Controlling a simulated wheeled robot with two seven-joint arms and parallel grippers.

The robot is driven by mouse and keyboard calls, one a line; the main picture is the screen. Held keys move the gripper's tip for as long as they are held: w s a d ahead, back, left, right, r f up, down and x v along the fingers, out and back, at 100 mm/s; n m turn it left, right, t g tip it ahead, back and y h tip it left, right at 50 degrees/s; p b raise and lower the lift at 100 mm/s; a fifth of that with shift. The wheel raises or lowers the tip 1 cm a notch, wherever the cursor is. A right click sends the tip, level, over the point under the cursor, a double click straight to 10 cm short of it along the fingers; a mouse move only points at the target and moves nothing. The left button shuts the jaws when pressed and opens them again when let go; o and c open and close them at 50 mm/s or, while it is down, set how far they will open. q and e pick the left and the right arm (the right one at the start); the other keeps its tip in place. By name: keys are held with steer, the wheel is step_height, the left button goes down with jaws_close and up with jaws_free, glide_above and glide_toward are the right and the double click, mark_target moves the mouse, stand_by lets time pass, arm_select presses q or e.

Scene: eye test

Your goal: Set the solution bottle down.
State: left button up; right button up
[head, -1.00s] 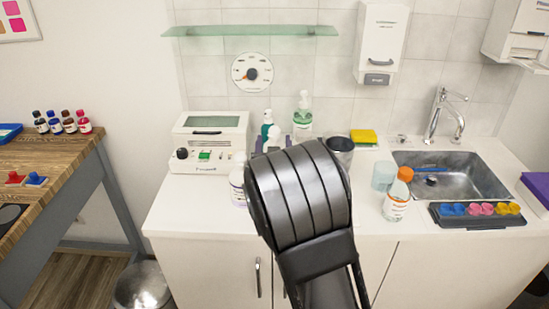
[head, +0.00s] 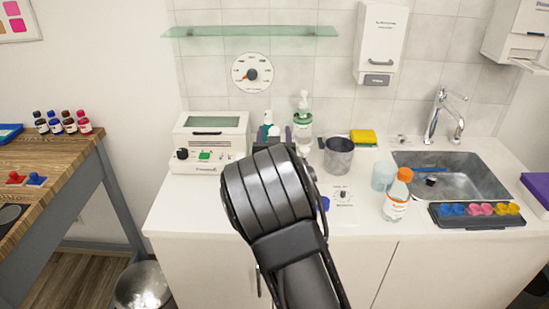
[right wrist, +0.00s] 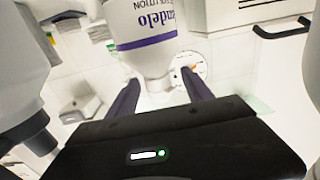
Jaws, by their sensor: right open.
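The solution bottle (right wrist: 150,38) is white with a purple-banded label reading "SOLUTION" and appears upside down in the right wrist view. My right gripper (right wrist: 160,77) is open, with its two dark fingers on either side of the bottle's narrow end. I cannot tell whether a finger touches it. In the head view my right arm covers most of this spot, and the bottle's base and what it rests on are hidden. My left gripper is in neither view.
The counter (head: 190,215) holds a white device (head: 208,143) at left, a pump bottle (head: 303,125) behind, a grey cup (head: 338,157), an orange-capped bottle (head: 396,196) and a tray of coloured pieces (head: 477,216) by the sink (head: 455,172). The front left counter is clear.

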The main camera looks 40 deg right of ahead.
steer(key=shift+c, duration=0.5)
jaws_close()
stand_by(0.9)
